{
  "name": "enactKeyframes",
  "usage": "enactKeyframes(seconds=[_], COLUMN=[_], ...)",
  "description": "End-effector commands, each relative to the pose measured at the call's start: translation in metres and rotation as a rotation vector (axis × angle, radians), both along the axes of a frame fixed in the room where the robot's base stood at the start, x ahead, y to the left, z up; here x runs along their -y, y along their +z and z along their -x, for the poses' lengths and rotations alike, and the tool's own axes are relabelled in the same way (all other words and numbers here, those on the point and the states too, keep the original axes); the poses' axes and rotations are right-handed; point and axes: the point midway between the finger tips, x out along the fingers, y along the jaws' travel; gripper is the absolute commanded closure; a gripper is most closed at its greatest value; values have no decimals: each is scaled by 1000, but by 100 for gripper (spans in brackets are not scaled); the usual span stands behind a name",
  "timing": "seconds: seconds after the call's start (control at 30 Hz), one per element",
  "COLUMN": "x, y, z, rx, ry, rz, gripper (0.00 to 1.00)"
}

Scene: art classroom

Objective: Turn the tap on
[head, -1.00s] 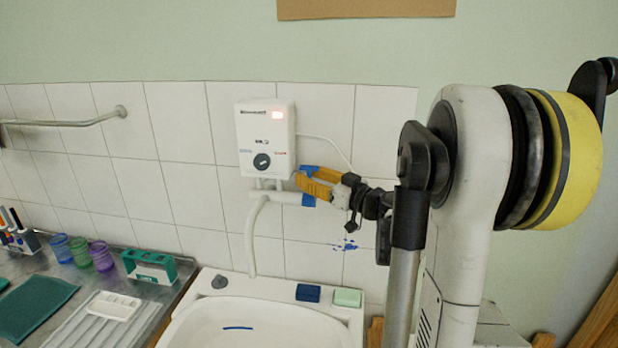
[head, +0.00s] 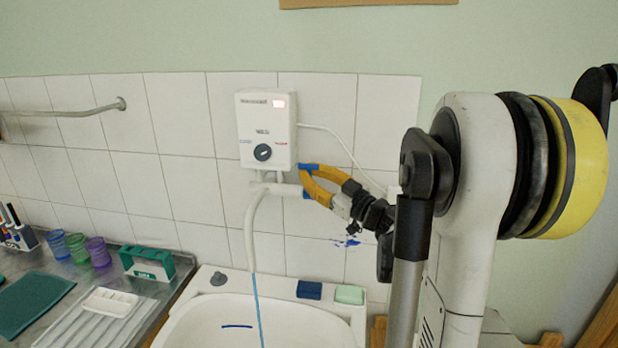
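A white wall water heater (head: 266,128) with a dark round knob (head: 263,152) hangs on the tiles. Below it is the tap, a white horizontal pipe (head: 277,190) with a long curved spout (head: 249,232). A thin blue stream of water (head: 258,300) falls from the spout's end into the white sink (head: 190,326). My gripper (head: 307,181), with yellow fingers and blue tips, is at the right end of the pipe. Its fingers are apart with a gap between the tips. I cannot tell whether they touch the pipe, and no separate tap handle can be made out there.
A dark blue block (head: 309,290) and a green block (head: 349,294) lie on the sink's back rim. A counter at left holds coloured cups (head: 77,248), a green box (head: 147,263) and a white palette (head: 110,302). A metal rail (head: 70,113) is on the left wall.

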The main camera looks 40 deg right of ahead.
Motion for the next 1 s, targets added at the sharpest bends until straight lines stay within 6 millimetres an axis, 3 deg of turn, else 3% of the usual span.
enactKeyframes(seconds=[0.2, 0.3, 0.33, 0.7, 0.87, 1.0], x=[1, 1, 1, 1, 7, 13], y=[0, 0, 0, -1, -6, -11], z=[0, 0, 0, 6, 32, 64], rx=[-2, -2, -2, -2, -3, -2], ry=[-2, -2, -2, -1, -5, -7], rz=[1, 1, 1, 0, 1, 0], gripper=[100, 69, 67, 67, 67, 67])
